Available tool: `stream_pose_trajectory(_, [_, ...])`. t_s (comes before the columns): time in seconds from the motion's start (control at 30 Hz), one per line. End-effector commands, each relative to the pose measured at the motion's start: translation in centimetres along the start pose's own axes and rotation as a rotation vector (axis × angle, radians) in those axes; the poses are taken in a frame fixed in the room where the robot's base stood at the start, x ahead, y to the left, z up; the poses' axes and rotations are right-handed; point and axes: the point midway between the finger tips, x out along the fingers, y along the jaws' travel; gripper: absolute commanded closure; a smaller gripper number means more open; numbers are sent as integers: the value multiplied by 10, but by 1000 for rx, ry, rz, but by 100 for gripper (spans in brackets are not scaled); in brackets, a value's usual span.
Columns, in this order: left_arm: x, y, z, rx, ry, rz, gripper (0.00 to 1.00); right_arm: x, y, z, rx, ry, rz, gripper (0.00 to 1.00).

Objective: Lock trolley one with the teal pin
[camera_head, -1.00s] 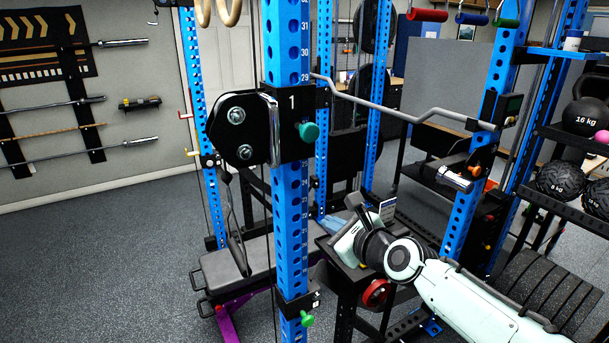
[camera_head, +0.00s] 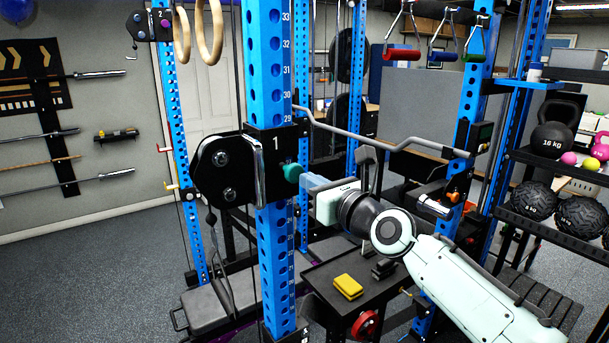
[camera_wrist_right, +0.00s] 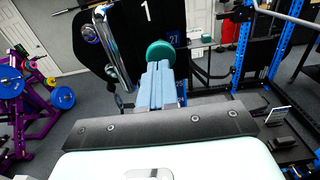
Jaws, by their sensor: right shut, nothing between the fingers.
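Trolley one (camera_head: 228,170) is a black carriage marked "1" on the blue upright (camera_head: 275,270), around the numbers 27 to 29. The teal pin (camera_head: 292,173) has a round knob on the right side of the trolley's sleeve; the knob also shows in the right wrist view (camera_wrist_right: 160,51). My right gripper (camera_head: 306,180) is shut, with its blue fingertips (camera_wrist_right: 155,66) right at the knob. I cannot tell whether the tips touch it. The pin's shaft is hidden. My left gripper is in neither view.
A small black table (camera_head: 320,279) with a yellow block (camera_head: 348,286) stands below my right arm. A grey bent bar (camera_head: 385,133) runs behind the gripper. Another carriage marked "2" (camera_head: 149,25) sits on the far left upright. A shelf of balls (camera_head: 560,227) stands at the right.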

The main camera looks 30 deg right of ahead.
Motion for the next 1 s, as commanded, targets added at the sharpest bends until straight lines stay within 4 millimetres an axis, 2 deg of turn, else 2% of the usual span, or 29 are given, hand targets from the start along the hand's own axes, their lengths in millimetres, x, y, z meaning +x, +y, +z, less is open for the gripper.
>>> stream_pose_trajectory(0.03, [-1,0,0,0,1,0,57,9,2,0,-1,0,3,100])
stream_pose_trajectory(0.2, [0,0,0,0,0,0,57,24,0,-1,0,1,1,100])
stream_pose_trajectory(0.63, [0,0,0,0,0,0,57,28,0,-1,-1,2,0,100])
stream_pose_trajectory(0.83, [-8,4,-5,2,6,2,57,50,0,0,-1,2,0,100])
stream_pose_trajectory(1.0, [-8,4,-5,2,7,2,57,54,0,-1,-1,1,-1,100])
